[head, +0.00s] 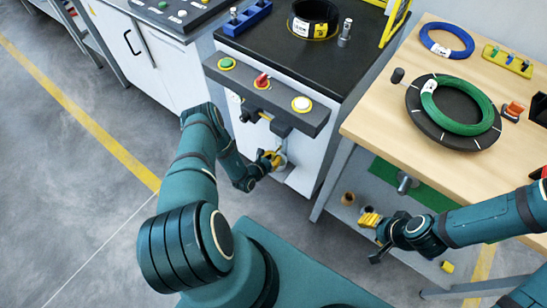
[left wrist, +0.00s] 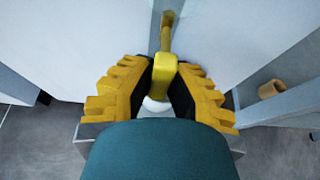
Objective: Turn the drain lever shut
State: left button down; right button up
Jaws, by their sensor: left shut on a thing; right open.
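The yellow drain lever (left wrist: 165,70) shows in the left wrist view, between the two yellow-and-black fingers of my left gripper (left wrist: 160,85). The fingers are closed on it from both sides. A pale round piece shows just below the lever between the fingers. In the head view my left gripper (head: 273,160) is low at the front of the white machine cabinet (head: 305,153), under its button panel; the lever is hard to tell from the yellow fingers there. My right gripper (head: 370,225) is open and empty, below the front edge of the wooden table.
The button panel (head: 281,106) overhangs my left gripper. The wooden table (head: 375,130) holds a green coil (head: 459,126) on a black disc, a blue coil (head: 447,50) and small parts. A small tan roll (left wrist: 271,89) lies to the right. Open floor lies at left.

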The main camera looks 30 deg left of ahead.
pick_arm(q)
jog(key=n+h, duration=0.2)
jog(key=n, duration=0.1)
jog(key=shift+d+r, duration=0.1)
jog(key=shift+d, duration=0.25)
jog(key=n, duration=0.1)
jog(key=n+h, duration=0.1)
jog(key=d+n+h, duration=0.1)
jog(key=shift+r+t, duration=0.25)
jog(key=shift+t, duration=0.05)
jog(key=shift+d+r+n+t+h, duration=0.1)
jog(key=shift+r+n+t+h, duration=0.35)
jog(key=shift+n, duration=0.8)
jog(key=shift+d+r+n+t+h, duration=0.2)
jog(key=shift+n+h, duration=0.35)
jog(key=shift+n, duration=0.65)
jog(key=shift+d+r+n+t+h, duration=0.1)
jog(key=shift+r+n+t+h, duration=0.3)
jog(key=shift+n, duration=0.85)
jog(key=shift+f, duration=0.1)
jog(key=c, duration=0.9)
grip_release()
jog(key=shift+c, duration=0.2)
jog(key=shift+a, duration=0.1)
